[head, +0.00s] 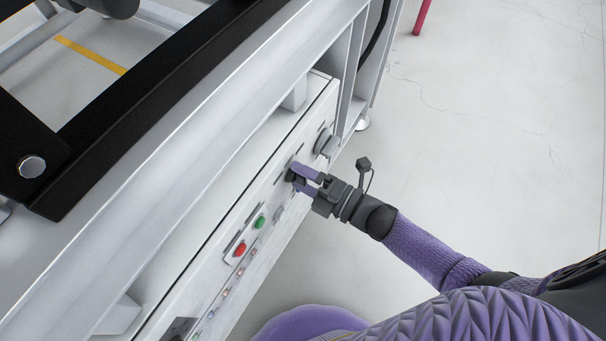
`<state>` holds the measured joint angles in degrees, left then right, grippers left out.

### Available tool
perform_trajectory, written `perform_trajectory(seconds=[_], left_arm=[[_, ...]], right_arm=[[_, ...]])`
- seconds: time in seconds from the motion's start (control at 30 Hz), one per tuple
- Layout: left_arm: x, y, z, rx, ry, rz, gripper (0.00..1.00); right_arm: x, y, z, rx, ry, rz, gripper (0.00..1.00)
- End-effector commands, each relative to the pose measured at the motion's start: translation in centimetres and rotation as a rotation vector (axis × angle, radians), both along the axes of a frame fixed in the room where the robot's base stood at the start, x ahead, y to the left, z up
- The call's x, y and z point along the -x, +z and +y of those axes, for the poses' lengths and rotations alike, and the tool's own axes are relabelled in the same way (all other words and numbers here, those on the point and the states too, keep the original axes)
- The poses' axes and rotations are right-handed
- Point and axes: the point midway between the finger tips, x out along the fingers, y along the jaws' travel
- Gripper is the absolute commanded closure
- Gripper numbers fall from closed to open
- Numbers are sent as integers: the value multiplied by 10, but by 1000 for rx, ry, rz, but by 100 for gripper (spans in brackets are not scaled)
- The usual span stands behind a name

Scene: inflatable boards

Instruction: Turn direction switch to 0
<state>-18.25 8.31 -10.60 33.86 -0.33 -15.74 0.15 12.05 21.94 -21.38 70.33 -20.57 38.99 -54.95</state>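A white control panel (262,205) runs diagonally along the side of the machine. A dark rotary switch (290,176) sits on its upper part, partly hidden by my gripper; its setting and label cannot be read. My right gripper (297,177) reaches it from the right, with its two purple fingers apart and their tips at the switch, one on each side. I cannot tell whether the fingers press on the knob. My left gripper is not in view.
A green button (259,222) and a red button (240,249) lie lower on the panel. A grey knob (326,142) is above the switch. Small lights and a black switch (179,329) are lower down. Black and grey machine beams fill the left; the floor at right is clear.

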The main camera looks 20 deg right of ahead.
Motion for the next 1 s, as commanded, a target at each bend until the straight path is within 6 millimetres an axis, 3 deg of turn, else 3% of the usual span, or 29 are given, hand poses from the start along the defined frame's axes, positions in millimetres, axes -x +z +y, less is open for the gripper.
perform_trajectory(seconds=[0.27, 0.7, 1.0], left_arm=[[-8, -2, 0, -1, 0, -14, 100], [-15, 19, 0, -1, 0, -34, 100], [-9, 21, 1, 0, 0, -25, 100]], right_arm=[[1, 1, -1, 0, 0, -2, 15], [72, 2, -57, 1, -1, 0, 15], [78, 0, -61, 0, 0, -1, 15]])
